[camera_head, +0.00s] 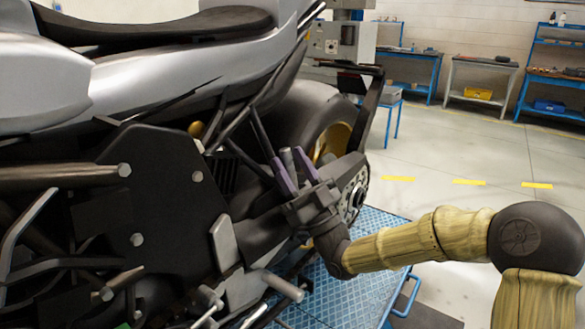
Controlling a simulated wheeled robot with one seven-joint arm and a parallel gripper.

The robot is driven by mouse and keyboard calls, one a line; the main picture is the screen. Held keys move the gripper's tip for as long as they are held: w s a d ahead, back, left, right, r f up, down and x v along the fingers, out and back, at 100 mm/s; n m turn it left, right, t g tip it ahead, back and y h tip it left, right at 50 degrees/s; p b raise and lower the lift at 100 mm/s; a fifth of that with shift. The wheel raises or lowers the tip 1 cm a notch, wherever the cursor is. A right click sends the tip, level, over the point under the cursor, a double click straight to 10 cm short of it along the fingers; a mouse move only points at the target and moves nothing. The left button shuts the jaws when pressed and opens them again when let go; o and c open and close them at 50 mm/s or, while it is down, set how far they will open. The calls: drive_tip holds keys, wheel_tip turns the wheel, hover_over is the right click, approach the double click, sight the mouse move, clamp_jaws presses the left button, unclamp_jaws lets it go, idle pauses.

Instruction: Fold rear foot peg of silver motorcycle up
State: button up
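The silver motorcycle (190,70) fills the left and middle of the view, its rear wheel (300,110) pointing away. My gripper (286,156) is at its rear side, in front of the swingarm area, with its two purple fingers pointing up. A short grey cylinder (287,160) stands upright between the fingers; it looks like the rear foot peg, but its base and hinge are hidden by the gripper. The fingers are apart with the cylinder in the gap; whether they press on it I cannot tell. A lower silver peg (283,287) sticks out to the right, below my gripper.
The motorcycle stands over a blue checkered platform (365,260) with a blue rail at its right. A dark side plate (160,200) and levers lie left of my gripper. Blue workbenches (415,70) and shelves stand at the back. The floor at right is clear, with yellow marks.

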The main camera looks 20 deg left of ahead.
drive_tip(key=shift+f, duration=0.2)
drive_tip(key=shift+d+f, duration=0.25)
drive_tip(key=shift+f, duration=0.15)
drive_tip(key=b+v, duration=0.2)
drive_tip(key=v, duration=1.4)
drive_tip(key=shift+s+d, duration=0.2)
drive_tip(key=shift+d, duration=0.1)
